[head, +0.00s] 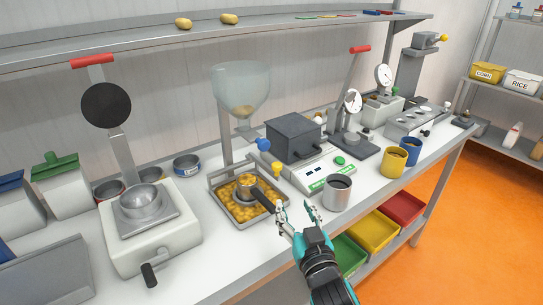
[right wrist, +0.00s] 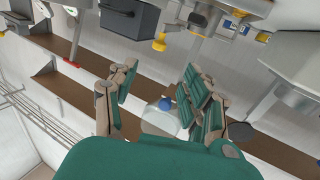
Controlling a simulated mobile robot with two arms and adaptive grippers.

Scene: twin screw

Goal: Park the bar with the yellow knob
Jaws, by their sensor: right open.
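A yellow knob (head: 277,168) stands on a short bar in front of the hopper's post, just right of the tray of yellow pieces. A blue knob (head: 263,144) is just behind it. A second yellow knob (head: 443,37) sticks out sideways from the tall grey machine at the back right. My right gripper (head: 295,206) is open and empty, nearer the camera than the first yellow knob and apart from it. My left gripper is not in view.
The metal tray (head: 217,200) holds yellow pieces and a dark-handled scoop. A steel cup (head: 337,192) stands right of my gripper. A dark grey box (head: 292,138) sits behind. A clear hopper (head: 241,90) rises above the tray. Yellow (head: 398,156) and blue mugs stand farther right.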

